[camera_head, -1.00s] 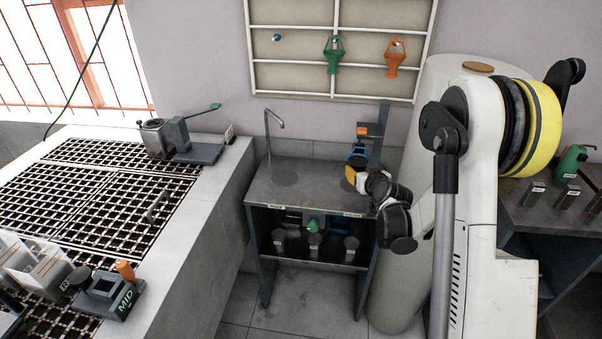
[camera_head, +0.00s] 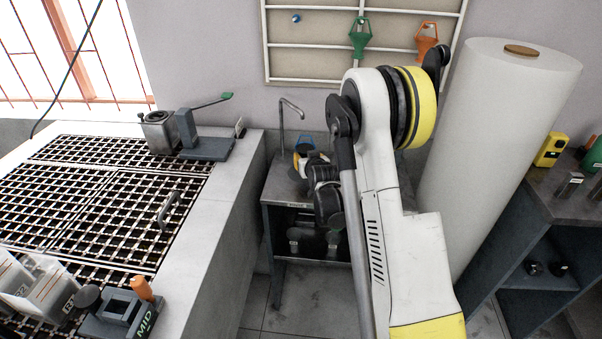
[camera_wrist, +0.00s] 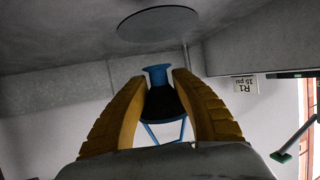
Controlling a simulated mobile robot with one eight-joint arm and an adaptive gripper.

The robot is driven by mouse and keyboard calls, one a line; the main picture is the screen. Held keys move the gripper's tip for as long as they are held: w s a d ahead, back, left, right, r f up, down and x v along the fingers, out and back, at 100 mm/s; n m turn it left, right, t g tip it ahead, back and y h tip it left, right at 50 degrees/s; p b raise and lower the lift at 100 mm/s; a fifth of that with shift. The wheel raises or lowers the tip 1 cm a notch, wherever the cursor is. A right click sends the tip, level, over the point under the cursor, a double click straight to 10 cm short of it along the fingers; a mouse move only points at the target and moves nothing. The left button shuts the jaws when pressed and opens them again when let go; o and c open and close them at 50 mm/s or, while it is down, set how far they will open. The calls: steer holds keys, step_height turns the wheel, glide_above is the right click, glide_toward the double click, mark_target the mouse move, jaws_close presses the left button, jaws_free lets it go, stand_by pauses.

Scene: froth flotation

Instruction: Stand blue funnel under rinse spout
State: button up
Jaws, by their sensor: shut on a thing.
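The blue funnel (camera_head: 305,147) is held over the small grey bench (camera_head: 276,188) in the head view, partly hidden by my arm. In the wrist view the funnel (camera_wrist: 158,72) sits between the two yellow fingers of my gripper (camera_wrist: 160,92), which is shut on it. The wrist picture appears upside down, with the bench top (camera_wrist: 60,45) above. A dark round disc (camera_wrist: 158,23) on the bench shows beyond the funnel, with a gap in the picture. The rinse spout (camera_head: 283,122) is a thin bent grey pipe at the bench's back left, left of the funnel.
The grated counter (camera_head: 90,200) is at left. A big white cylinder (camera_head: 500,140) and a dark side bench (camera_head: 545,195) stand at right. Containers sit on the shelf below.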

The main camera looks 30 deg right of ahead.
steer(key=shift+w+a+f, duration=0.35)
steer(key=shift+a+f, duration=0.05)
steer(key=shift+f, duration=0.05)
step_height(320, 180, down, 4)
steer(key=shift+r+b, duration=0.1)
steer(key=shift+b, duration=1.15)
steer(key=shift+r, duration=0.1)
steer(key=o, duration=0.9)
steer(key=shift+o, duration=0.2)
